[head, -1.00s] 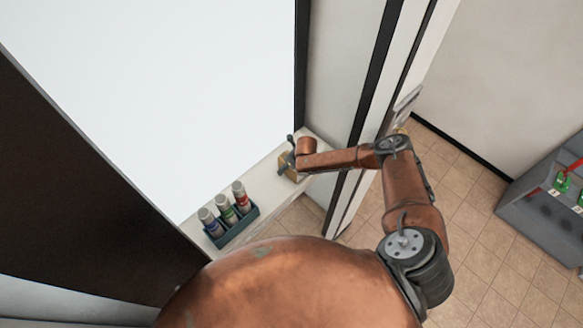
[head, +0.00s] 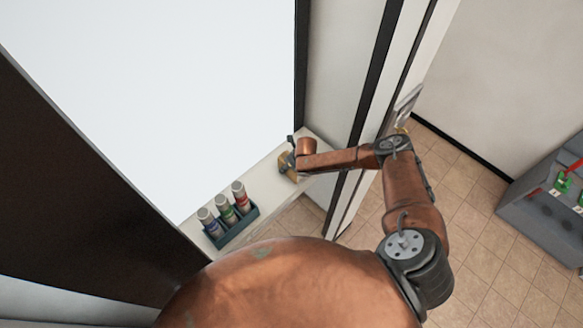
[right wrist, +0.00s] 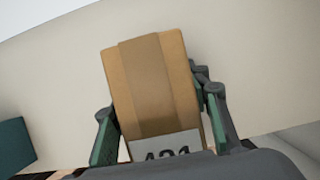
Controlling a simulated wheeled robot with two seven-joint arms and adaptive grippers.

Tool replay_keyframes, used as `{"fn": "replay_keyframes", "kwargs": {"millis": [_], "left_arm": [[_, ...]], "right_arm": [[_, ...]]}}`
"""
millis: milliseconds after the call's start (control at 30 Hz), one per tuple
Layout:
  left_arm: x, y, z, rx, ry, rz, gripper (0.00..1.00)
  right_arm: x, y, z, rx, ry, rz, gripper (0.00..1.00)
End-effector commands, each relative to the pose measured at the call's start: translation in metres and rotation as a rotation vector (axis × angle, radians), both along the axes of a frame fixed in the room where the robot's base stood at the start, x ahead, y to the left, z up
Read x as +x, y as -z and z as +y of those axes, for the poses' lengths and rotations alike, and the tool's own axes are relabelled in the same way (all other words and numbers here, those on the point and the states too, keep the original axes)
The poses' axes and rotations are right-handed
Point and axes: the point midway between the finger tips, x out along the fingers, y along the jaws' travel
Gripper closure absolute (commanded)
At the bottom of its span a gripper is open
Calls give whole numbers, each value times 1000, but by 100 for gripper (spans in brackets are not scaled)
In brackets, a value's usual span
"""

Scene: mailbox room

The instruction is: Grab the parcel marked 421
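The parcel (right wrist: 153,82) is a tan box with a brown tape strip. It bears a pale label (right wrist: 165,148) reading 421, partly cut off by my gripper body. It sits on the white ledge in the right wrist view. My right gripper (right wrist: 160,118) has its green-padded fingers spread, one on each side of the parcel's near end, with narrow gaps visible. In the head view, the parcel (head: 286,168) is mostly hidden by my right gripper (head: 292,158). My left gripper is not in view.
A dark teal caddy (head: 237,232) with several spray cans stands on the ledge (head: 264,185) left of the parcel. A white door frame (head: 384,100) rises close to my right arm.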

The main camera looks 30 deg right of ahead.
Motion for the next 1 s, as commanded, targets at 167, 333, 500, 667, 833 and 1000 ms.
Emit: {"fn": "replay_keyframes", "kwargs": {"millis": [167, 333, 500, 667, 833, 1000], "left_arm": [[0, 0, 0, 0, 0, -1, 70], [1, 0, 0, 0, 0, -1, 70], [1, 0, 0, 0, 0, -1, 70], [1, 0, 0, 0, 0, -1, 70], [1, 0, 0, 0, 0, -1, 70], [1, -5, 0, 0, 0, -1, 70]], "right_arm": [[0, 0, 0, 1, 0, 0, 72], [0, 0, 0, 1, 0, 0, 84], [0, 0, 0, 1, 0, 0, 95], [1, -1, 1, 2, 0, -2, 100], [1, -1, 1, 2, 0, -2, 100], [1, -5, 1, 2, 0, -2, 100]]}}
